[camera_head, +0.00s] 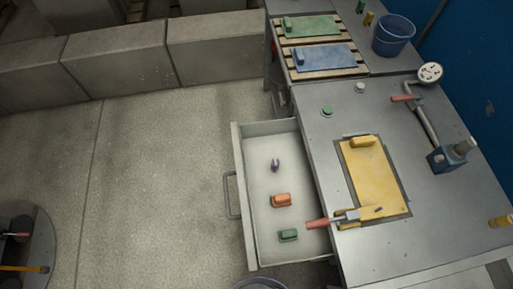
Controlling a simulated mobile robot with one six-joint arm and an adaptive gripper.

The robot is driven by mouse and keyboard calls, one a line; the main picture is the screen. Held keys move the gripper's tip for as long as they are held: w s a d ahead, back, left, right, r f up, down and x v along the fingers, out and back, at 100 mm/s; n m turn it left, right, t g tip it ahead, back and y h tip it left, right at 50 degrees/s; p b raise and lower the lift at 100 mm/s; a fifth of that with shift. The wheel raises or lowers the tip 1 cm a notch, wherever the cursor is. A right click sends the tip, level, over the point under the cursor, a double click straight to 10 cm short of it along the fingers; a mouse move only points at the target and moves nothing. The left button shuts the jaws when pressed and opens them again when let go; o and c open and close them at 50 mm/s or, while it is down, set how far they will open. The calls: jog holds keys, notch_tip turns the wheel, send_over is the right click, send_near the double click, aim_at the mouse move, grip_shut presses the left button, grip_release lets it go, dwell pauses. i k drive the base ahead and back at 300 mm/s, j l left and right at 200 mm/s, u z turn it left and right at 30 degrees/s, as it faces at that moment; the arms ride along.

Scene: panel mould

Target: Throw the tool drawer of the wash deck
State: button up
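The tool drawer (242,160) of the wash deck (310,115) stands pulled out to the left of the deck, open at the top. Its grey bar handle (231,195) is on the left front face. Inside lie a small dark purple item (275,165), an orange brush or block (281,200) and a green one (289,235), apart from each other. My gripper is not in view.
A yellow mat (372,185) with a yellow block lies on the deck. Green (312,27) and blue (325,57) mats lie on slatted racks behind, beside a blue bucket (393,36). Concrete blocks (117,58) line the back.

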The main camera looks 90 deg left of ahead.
aim_at(261, 142)
jog(key=k+u, duration=0.15)
jog(key=u, duration=0.2)
jog(key=k+u, duration=0.1)
jog(key=u, duration=0.3)
jog(key=k+j+u, duration=0.1)
jog(key=u, duration=2.05)
